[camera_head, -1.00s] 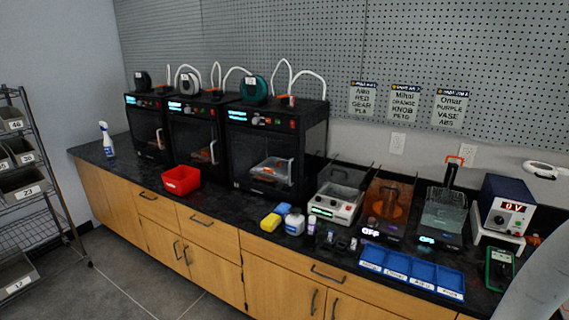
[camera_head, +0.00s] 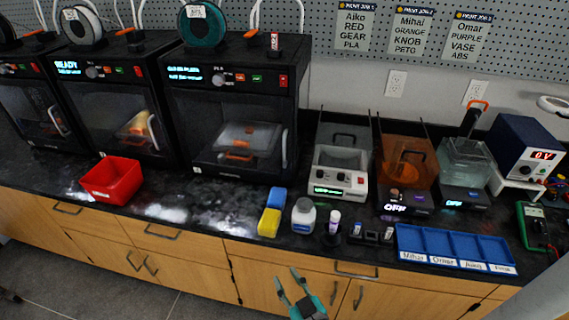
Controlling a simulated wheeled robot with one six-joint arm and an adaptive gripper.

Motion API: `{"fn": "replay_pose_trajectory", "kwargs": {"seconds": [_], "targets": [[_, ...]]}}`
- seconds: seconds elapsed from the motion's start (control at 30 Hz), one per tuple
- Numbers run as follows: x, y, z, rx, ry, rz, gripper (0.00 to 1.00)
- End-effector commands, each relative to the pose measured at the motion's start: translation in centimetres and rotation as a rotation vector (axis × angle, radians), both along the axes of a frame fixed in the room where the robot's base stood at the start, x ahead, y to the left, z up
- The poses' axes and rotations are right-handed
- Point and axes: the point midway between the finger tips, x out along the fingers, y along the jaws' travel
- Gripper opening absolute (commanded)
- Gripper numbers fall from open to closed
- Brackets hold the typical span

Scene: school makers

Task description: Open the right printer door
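Three black 3D printers stand in a row on the dark counter. The right printer (camera_head: 232,105) is the largest in view, with a lit display, a teal spool on top and a dark front door that looks closed. Its pale upright door handle (camera_head: 284,149) is at the door's right edge. An orange part shows on the bed inside. My gripper (camera_head: 292,278) is at the bottom centre, in front of the wooden cabinets and below the counter edge. Its teal fingers are spread apart with nothing between them. It is well away from the handle.
A red bin (camera_head: 112,181) sits before the middle printer (camera_head: 118,100). Lit machines and a blue divided tray (camera_head: 455,247) fill the right. Counter directly before the right printer is mostly clear.

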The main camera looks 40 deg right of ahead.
Motion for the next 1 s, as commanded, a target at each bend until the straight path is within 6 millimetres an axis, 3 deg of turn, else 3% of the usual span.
{"fn": "replay_pose_trajectory", "kwargs": {"seconds": [0.03,0.2,0.5,0.7,1.0], "targets": [[2.0,-0.9,0.9,-0.005,-0.019,-0.029,0.36],[7.4,-4.1,3.6,-0.019,-0.060,-0.140,0.36],[14.8,-10.1,10.7,-0.013,-0.162,-0.358,0.36],[16.9,-12.6,14.2,-0.001,-0.214,-0.453,0.36],[18.5,-14.2,15.2,0.002,-0.227,-0.483,0.36]]}}
